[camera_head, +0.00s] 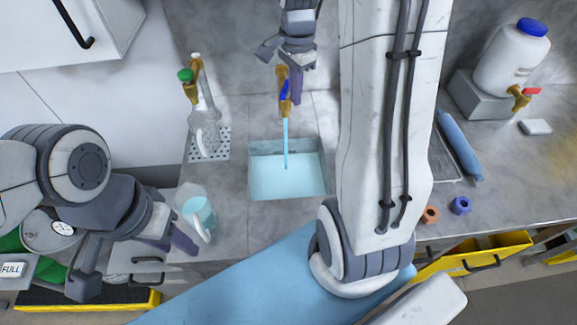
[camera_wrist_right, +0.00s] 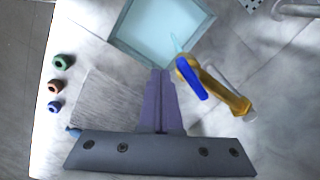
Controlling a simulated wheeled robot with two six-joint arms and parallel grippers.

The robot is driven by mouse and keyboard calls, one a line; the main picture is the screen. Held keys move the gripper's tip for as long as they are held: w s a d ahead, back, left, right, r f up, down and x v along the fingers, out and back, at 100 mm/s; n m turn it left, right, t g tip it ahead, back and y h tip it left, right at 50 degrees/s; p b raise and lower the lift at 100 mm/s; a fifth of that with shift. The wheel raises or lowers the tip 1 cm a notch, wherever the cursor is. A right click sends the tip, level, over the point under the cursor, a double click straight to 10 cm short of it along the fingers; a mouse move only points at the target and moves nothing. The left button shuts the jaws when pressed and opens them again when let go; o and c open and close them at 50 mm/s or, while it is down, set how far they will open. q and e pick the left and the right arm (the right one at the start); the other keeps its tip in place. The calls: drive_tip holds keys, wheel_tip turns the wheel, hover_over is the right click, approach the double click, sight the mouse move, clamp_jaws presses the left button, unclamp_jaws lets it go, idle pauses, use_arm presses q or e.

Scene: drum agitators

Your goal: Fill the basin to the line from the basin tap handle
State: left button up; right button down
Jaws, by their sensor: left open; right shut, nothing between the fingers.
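The basin (camera_head: 287,146) is a square sunk in the grey counter, with pale blue water in it. A thin blue stream runs into it from the brass basin tap (camera_head: 282,73). The blue tap handle (camera_head: 285,92) points down toward the basin; in the right wrist view the handle (camera_wrist_right: 192,80) lies just right of my fingertips. My right gripper (camera_head: 296,98) is shut and empty beside the handle; I cannot tell if they touch. A fill line cannot be made out. My left gripper (camera_head: 175,240) is open and empty, near a clear jug.
The clear jug (camera_head: 197,212) with bluish liquid stands left of the basin. A green-handled tap (camera_head: 188,76) has a glass vessel below it. A white canister (camera_head: 511,60) with a red-handled tap stands far right. My large white arm link covers the counter right of the basin.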

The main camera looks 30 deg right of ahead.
sight(282, 93)
drive_tip(key=shift+w+a, duration=0.1)
drive_tip(key=shift+w+a+p, duration=0.35)
drive_tip(key=shift+w+a, duration=0.6)
drive_tip(key=shift+a, duration=0.1)
